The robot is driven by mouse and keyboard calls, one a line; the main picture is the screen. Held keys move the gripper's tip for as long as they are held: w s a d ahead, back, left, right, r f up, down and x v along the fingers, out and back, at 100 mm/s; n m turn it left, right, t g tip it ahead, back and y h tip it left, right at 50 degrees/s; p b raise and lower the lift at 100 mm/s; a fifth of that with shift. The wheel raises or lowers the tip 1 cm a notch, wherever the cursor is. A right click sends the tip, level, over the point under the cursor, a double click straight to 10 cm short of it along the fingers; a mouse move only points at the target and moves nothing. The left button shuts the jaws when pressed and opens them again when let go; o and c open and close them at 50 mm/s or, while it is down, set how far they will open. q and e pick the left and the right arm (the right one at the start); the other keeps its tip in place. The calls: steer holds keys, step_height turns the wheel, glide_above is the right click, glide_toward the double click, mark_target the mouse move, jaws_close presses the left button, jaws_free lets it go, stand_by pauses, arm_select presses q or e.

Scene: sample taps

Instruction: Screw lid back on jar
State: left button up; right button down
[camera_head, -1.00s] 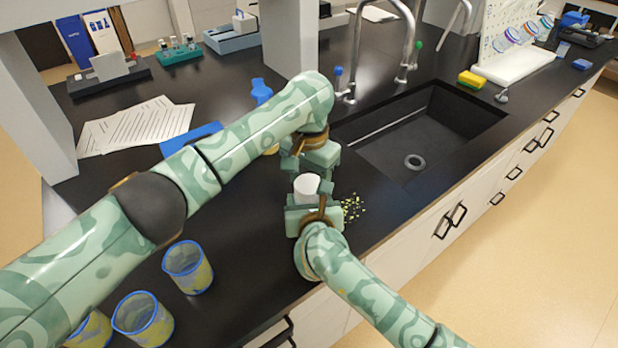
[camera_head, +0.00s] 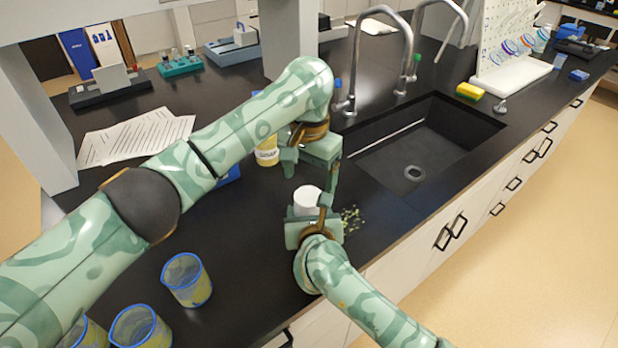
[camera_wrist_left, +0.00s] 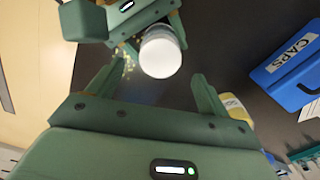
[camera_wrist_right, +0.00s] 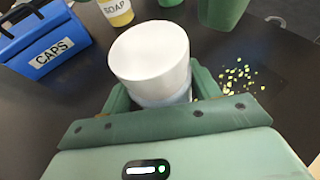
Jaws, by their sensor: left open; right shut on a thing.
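The jar (camera_wrist_right: 165,99) is upright in my right gripper (camera_head: 309,212), whose fingers close on its sides. Its white lid (camera_wrist_right: 150,50) sits on top of the jar; I cannot tell whether it is threaded down. The lid also shows in the head view (camera_head: 306,192) and in the left wrist view (camera_wrist_left: 160,55). My left gripper (camera_head: 310,168) is open, its fingers apart and empty, just behind and above the lid. One of its fingers shows at the top of the right wrist view. Most of the jar body is hidden by my right gripper.
A blue bin labelled CAPS (camera_wrist_left: 290,70) and a yellow soap bottle (camera_head: 267,152) stand close by. Yellow-green bits (camera_wrist_right: 240,76) lie beside the jar. Blue-rimmed beakers (camera_head: 187,280) stand at front left. The sink (camera_head: 420,145) and its taps are at the right.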

mark_target(308, 195)
arm_select(q)
steer(key=shift+c, duration=0.2)
step_height(308, 195, up, 4)
steer(key=n, duration=0.5)
steer(key=shift+f, duration=0.25)
steer(key=shift+f, duration=4.05)
